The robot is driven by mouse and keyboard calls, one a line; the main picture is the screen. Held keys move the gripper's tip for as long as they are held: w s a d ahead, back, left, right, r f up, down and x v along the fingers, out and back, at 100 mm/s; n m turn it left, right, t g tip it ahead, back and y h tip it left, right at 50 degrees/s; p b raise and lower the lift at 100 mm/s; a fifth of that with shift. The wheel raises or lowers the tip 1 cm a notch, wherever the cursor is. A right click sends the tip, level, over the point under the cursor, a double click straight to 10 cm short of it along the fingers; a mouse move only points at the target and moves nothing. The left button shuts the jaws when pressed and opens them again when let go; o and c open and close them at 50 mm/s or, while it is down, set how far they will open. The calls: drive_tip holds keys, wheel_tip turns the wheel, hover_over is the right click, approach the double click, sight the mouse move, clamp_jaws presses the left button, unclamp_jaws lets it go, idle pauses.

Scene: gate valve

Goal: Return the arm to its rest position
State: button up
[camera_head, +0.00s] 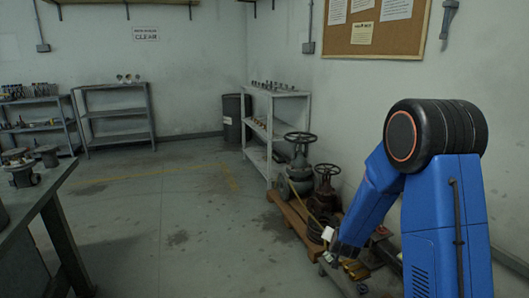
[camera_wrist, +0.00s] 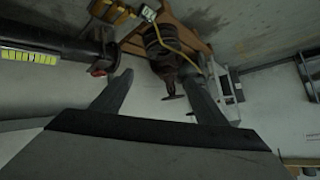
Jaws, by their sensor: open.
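My gripper (camera_wrist: 158,82) is open, with its two grey fingers spread apart and nothing visible between them. In the head view my blue arm is bent at the right, reaching down toward the floor beside the valves; the fingers are not clear there. A grey gate valve (camera_head: 300,172) with a round handwheel stands on a wooden pallet (camera_head: 291,217). A darker, rusty valve (camera_head: 326,192) stands just right of it. A dark valve (camera_wrist: 163,58) also shows upside down beyond the fingers in the wrist view, apart from them.
A white shelf (camera_head: 284,112) with small parts stands behind the valves, with a dark drum (camera_head: 235,118) beside it. A workbench (camera_head: 35,205) is at the left and grey shelving (camera_head: 116,112) at the back. The middle floor is clear. A corkboard (camera_head: 376,30) hangs on the right wall.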

drive_tip(key=s+a+r+n+g+y, duration=0.1)
drive_tip(key=s+a+r+n, duration=0.1)
drive_tip(key=s+r, duration=0.75)
drive_tip(key=s+a+r+n+g+y, duration=0.2)
drive_tip(key=s+r, duration=0.6)
drive_tip(key=s, duration=0.2)
drive_tip(key=s+d+r+n+g, duration=0.1)
drive_tip(key=s+r, duration=0.1)
drive_tip(key=s, duration=1.2)
drive_tip(key=s+d+r+n+g, duration=0.1)
drive_tip(key=s+r, duration=0.2)
drive_tip(key=s, duration=1.1)
drive_tip(key=shift+d+r+n+g+h, duration=0.2)
drive_tip(key=shift+d+n+g+h, duration=0.1)
drive_tip(key=shift+g+h, duration=0.1)
drive_tip(key=shift+c, duration=0.3)
